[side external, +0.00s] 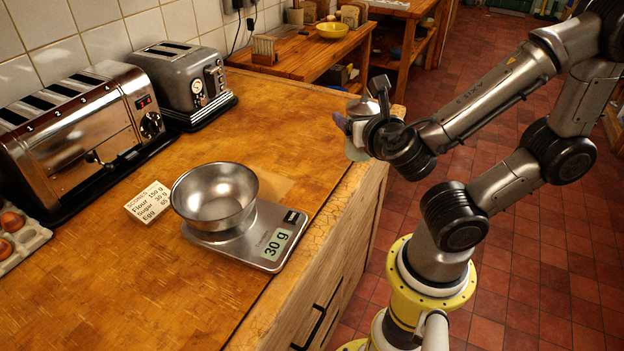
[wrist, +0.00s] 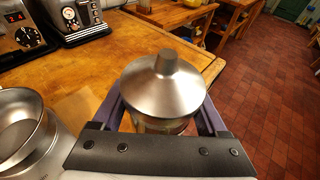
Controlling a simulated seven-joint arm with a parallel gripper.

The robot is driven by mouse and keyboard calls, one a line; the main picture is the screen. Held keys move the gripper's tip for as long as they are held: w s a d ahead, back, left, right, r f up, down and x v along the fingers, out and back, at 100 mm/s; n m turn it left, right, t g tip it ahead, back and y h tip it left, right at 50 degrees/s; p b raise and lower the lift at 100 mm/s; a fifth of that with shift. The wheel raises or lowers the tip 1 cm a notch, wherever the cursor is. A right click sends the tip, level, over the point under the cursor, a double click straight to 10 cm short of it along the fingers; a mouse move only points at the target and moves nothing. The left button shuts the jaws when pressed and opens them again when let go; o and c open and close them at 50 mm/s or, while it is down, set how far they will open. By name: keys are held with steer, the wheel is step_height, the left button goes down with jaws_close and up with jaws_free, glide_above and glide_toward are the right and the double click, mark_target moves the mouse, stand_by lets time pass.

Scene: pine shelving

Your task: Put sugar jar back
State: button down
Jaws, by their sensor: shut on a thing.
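My gripper (wrist: 162,112) is shut on a jar (wrist: 164,86) with a conical metal lid and a small knob on top, taken to be the sugar jar. In the wrist view the jar sits upright between the two purple fingers. The lid hides most of its body, and its contents cannot be made out. In the side external view my gripper (side external: 352,128) is at the counter's right edge, beyond the scale. The arm's end mostly hides the jar there.
A steel bowl (side external: 214,193) stands on a kitchen scale (side external: 279,249) reading 30 g. A recipe card (side external: 148,201) lies beside it. Two toasters (side external: 85,130) (side external: 186,80) line the wall, and an egg carton (side external: 18,241) is at left. A wooden table (side external: 303,54) stands beyond the counter.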

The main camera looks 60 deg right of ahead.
steer(key=shift+s+a+f, duration=0.1)
steer(key=shift+s+f, duration=0.15)
steer(key=shift+s, duration=0.3)
steer(key=shift+s+a+f, duration=0.15)
steer(key=shift+s+a, duration=0.05)
steer(key=shift+w+a+n+t+y, duration=0.4)
steer(key=shift+a+n+t+y, duration=0.2)
steer(key=shift+a+t, duration=0.15)
steer(key=shift+w+d+f, duration=0.2)
steer(key=shift+w+d, duration=0.05)
steer(key=shift+w, duration=0.5)
steer(key=shift+w+d+f, duration=0.75)
steer(key=shift+w+f, duration=1.2)
steer(key=shift+f, duration=0.1)
steer(key=shift+w+d+f, duration=0.75)
steer(key=shift+w+f, duration=1.15)
steer(key=shift+f, duration=0.15)
steer(key=shift+w+d+f, duration=0.75)
steer(key=shift+w+f, duration=1.2)
steer(key=shift+f, duration=0.1)
steer(key=shift+f, duration=0.15)
